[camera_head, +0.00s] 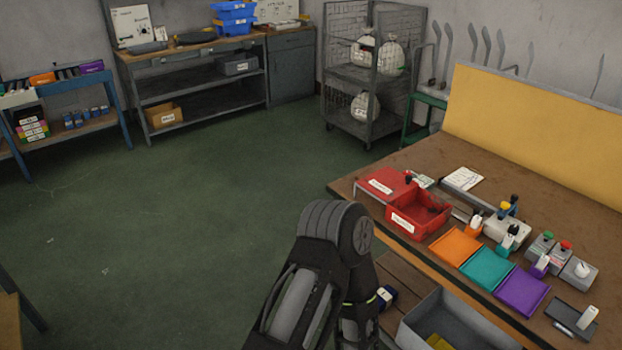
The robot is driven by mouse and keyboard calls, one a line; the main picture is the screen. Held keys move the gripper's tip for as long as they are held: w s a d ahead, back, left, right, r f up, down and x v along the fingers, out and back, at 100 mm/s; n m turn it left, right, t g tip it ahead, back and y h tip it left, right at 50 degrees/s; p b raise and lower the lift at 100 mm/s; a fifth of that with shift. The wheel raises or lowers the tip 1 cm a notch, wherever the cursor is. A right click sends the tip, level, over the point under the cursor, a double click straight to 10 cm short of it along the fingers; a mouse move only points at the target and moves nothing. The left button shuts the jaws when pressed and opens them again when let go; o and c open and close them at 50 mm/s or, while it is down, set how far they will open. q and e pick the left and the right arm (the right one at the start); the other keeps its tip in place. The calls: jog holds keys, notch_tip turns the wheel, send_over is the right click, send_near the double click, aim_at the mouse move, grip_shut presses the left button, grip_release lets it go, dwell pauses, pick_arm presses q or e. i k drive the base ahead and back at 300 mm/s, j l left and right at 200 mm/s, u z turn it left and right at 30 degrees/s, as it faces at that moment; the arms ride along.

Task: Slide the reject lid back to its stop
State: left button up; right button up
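A flat red lid (386,184) with a white label lies near the left end of the workbench. It is at the back-left side of a red bin (420,218), which also carries a white label on its front. The bin's top looks open, and its inside shows. A small dark knob with a red part sits by the lid's back edge. Whether the lid touches a stop cannot be made out. One of my arms rises at the bottom centre, bent, in front of the bench. Neither gripper shows.
Orange (455,247), teal (486,267) and purple (522,291) trays line the bench's front edge, with small devices behind them. A grey bin (455,325) stands below. A yellow panel (540,125) backs the bench. A wire cage cart (372,75) stands behind. Green floor at left is clear.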

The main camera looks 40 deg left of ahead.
aim_at(387, 184)
jog(key=u, duration=1)
jog(key=i+j+u, duration=0.2)
jog(key=i, duration=0.2)
jog(key=i+j+u, duration=0.2)
jog(key=i, duration=0.25)
jog(key=i+j+u, duration=0.15)
jog(key=i, duration=0.25)
jog(key=j, duration=0.1)
